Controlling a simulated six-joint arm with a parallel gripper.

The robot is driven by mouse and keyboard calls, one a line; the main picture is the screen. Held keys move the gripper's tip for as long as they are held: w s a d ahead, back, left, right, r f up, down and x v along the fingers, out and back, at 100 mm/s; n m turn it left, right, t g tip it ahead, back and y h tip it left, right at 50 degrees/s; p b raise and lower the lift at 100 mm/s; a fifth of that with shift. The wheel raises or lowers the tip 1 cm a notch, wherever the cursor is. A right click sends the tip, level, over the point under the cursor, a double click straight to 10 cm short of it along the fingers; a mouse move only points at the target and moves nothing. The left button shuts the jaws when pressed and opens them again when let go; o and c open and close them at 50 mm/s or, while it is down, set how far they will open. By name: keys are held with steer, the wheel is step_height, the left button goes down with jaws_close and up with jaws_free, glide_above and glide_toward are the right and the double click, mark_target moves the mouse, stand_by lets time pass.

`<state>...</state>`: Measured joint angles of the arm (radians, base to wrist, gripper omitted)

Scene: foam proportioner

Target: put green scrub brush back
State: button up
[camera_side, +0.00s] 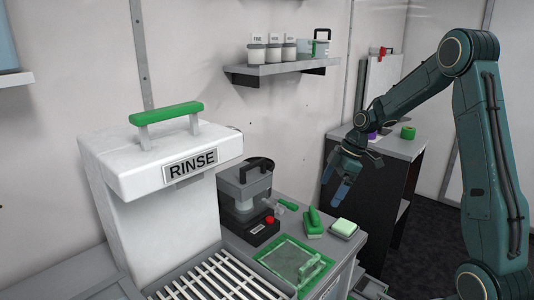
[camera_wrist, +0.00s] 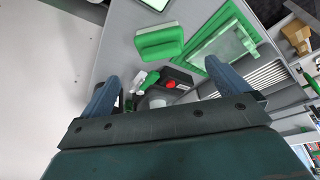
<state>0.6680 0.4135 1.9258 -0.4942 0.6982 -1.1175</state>
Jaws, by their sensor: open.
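The green scrub brush (camera_side: 313,224) is a block with a raised grip, lying on the grey counter beside the green-framed tray. It also shows in the wrist view (camera_wrist: 160,43), ahead of my gripper at the top centre. My gripper (camera_side: 342,191) hangs above the counter's far end, pointing down, with nothing in it. In the wrist view my blue fingers (camera_wrist: 162,70) are wide apart, and the brush lies beyond their tips, untouched.
The green-framed tray (camera_side: 268,255) lies near the brush. A pale green sponge (camera_side: 344,227) sits in a dish on its other side. A machine with a red button (camera_side: 270,219) stands behind. The white RINSE unit (camera_side: 150,165) rises at left, and a shelf (camera_side: 279,70) hangs above.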

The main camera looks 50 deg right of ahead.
steer(key=shift+a+r, duration=0.1)
steer(key=s+a+r+m+t+h, duration=0.1)
steer(key=s+a+r+m+h, duration=0.35)
steer(key=s+a+r, duration=1.05)
steer(key=s+a+f+m+t+y, duration=0.1)
steer(key=s+a+m, duration=0.2)
steer(key=s, duration=0.3)
steer(key=shift+s+f+m+t, duration=0.2)
steer(key=shift+s+m+t, duration=0.1)
steer(key=shift+m, duration=0.45)
